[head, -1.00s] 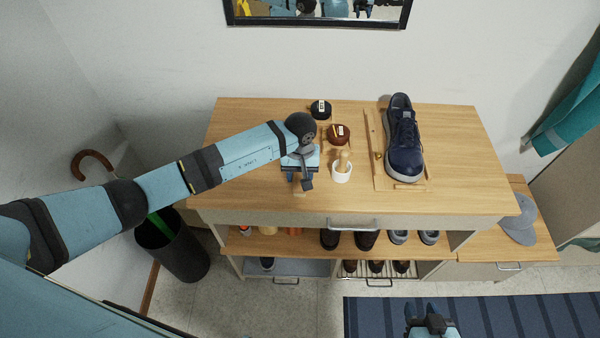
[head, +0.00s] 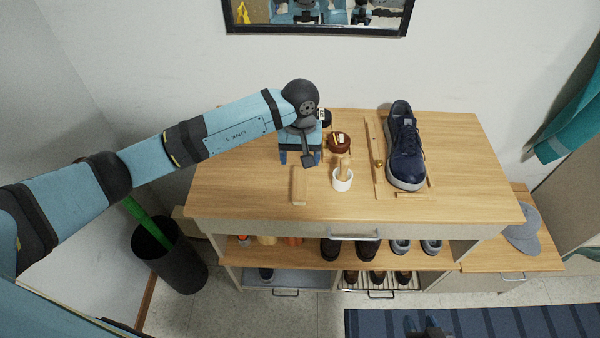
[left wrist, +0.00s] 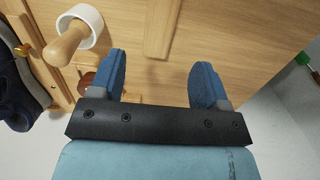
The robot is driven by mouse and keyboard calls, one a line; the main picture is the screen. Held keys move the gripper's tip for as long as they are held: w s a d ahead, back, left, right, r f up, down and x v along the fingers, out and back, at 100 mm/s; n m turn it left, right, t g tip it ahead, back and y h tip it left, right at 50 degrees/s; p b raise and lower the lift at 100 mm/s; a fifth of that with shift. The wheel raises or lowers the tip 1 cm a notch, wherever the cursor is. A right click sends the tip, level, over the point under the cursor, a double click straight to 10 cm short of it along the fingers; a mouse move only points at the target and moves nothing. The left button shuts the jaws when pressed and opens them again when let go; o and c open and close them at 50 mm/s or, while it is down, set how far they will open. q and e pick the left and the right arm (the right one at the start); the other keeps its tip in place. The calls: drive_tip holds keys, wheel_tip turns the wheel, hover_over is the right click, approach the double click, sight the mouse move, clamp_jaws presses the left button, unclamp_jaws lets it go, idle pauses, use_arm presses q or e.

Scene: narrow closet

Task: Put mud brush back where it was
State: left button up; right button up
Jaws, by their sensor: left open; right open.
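A light wooden block-shaped brush (head: 299,186) lies on the bench top; its bristles are not visible. It also shows at the top of the left wrist view (left wrist: 160,28). A white cup (head: 343,184) stands to its right, with a wooden handle (head: 345,167) leaning in it. I cannot tell for certain which one is the mud brush. My left gripper (head: 300,158) is open and empty, just behind the block on the bench. Its two blue fingers (left wrist: 159,72) are apart with nothing between them.
A brown round tin (head: 339,143) and a dark tin (head: 326,118) stand behind the cup. A navy shoe (head: 405,150) rests on a wooden frame to the right. The bench top's left front (head: 240,195) is clear.

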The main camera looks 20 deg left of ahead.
use_arm(q)
drive_tip(key=s+d+n+g+h, duration=0.3)
drive_tip(key=s+d+n+h, duration=0.3)
drive_tip(key=s+d+h, duration=0.6)
drive_tip(key=d+r+n+t+h, duration=0.45)
drive_tip(key=n+t+h, duration=0.3)
drive_tip(key=n, duration=0.95)
drive_tip(key=s+a+f+n+t+y, duration=0.1)
drive_tip(key=a+f+n+t+y, duration=0.35)
drive_tip(key=n, duration=0.85)
drive_tip(key=a+f+n+t+y, duration=0.2)
drive_tip(key=a+n+t+y, duration=0.5)
drive_tip(key=n, duration=0.6)
drive_tip(key=s+a+f+n+g+y, duration=0.2)
drive_tip(key=s+a+f+n, duration=0.2)
drive_tip(key=s+f+n, duration=0.2)
drive_tip(key=s+a+f+n+g+y, duration=0.2)
drive_tip(key=s+a+f+n, duration=0.1)
drive_tip(key=s+f+n, duration=0.3)
wheel_tip(320, 180, down, 2)
drive_tip(key=n, duration=0.4)
drive_tip(key=shift+s+a+n+y, duration=0.2)
drive_tip(key=shift+a+n+y, duration=0.15)
drive_tip(key=shift+n+y, duration=0.05)
